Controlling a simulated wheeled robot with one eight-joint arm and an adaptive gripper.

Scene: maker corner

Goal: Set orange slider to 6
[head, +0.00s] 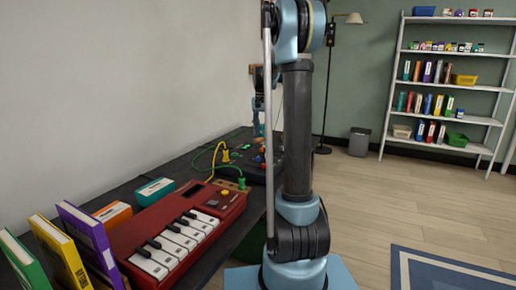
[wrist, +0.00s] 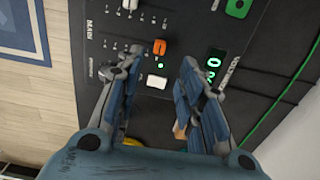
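The orange slider (wrist: 159,47) is a small orange knob on a dark panel (wrist: 185,20) with printed white marks, in the upper middle of the wrist view. Its exact setting is too small to read. A green-lit display (wrist: 214,65) sits to its right. My gripper (wrist: 162,66) is open and empty over the panel, one finger on each side of the slider's line, with the knob just beyond the fingertips and apparently untouched. In the head view my arm largely hides the gripper and the panel.
A white button (wrist: 157,81) lies between the fingers and a white knob (wrist: 130,4) stands near the top. A green cable (wrist: 290,85) runs along the right. In the head view a red keyboard (head: 190,225) and books (head: 88,238) occupy the near bench.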

